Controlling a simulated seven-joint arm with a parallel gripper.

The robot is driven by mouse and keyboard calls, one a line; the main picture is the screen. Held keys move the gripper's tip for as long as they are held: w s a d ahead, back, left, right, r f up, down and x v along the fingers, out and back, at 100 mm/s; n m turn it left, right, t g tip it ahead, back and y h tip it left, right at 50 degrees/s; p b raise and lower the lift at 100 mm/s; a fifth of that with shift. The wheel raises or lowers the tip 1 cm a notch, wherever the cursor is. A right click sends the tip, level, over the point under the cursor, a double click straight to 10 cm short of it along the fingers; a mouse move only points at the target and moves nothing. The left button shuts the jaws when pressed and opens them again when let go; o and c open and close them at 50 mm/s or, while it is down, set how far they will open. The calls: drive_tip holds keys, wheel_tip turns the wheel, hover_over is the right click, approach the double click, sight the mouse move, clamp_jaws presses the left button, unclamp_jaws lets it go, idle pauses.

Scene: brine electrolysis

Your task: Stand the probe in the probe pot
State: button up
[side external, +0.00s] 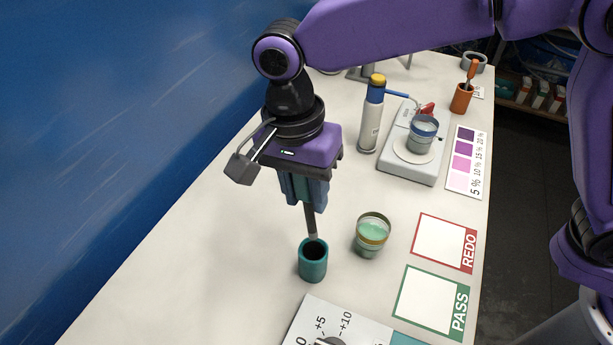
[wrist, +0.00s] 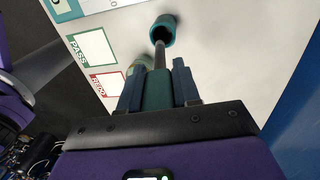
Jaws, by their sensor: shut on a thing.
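My gripper (side external: 304,196) points down above the bench and is shut on the probe (side external: 310,221). The probe has a teal handle between the fingers and a thin grey shaft pointing down. The teal probe pot (side external: 313,266) stands upright on the bench directly below, its dark mouth facing up. In the side view, the shaft's lower end overlaps the far part of the pot's rim. In the wrist view, the probe (wrist: 158,92) reaches toward the mouth of the pot (wrist: 168,24). I cannot tell whether the tip is just above the rim or slightly inside.
A glass cup of green liquid (side external: 371,236) stands close right of the pot. A dial panel (side external: 335,325) lies at the front. PASS (side external: 430,302) and REDO (side external: 443,243) squares lie right. A bottle (side external: 371,118) and a scale with a cup (side external: 408,160) stand behind.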

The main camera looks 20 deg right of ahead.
drive_tip(key=shift+s+d+f, duration=0.1)
drive_tip(key=shift+d+f, duration=0.05)
drive_tip(key=shift+f, duration=4.65)
drive_tip(key=o, duration=1.1)
drive_tip(key=shift+o, duration=0.2)
drive_tip(key=r, duration=0.5)
drive_tip(key=w+a+r, duration=0.1)
drive_tip(key=r, duration=1.1)
drive_tip(key=shift+w+a+r, duration=0.15)
drive_tip(key=shift+w+a, duration=0.05)
drive_tip(key=shift+a, duration=0.05)
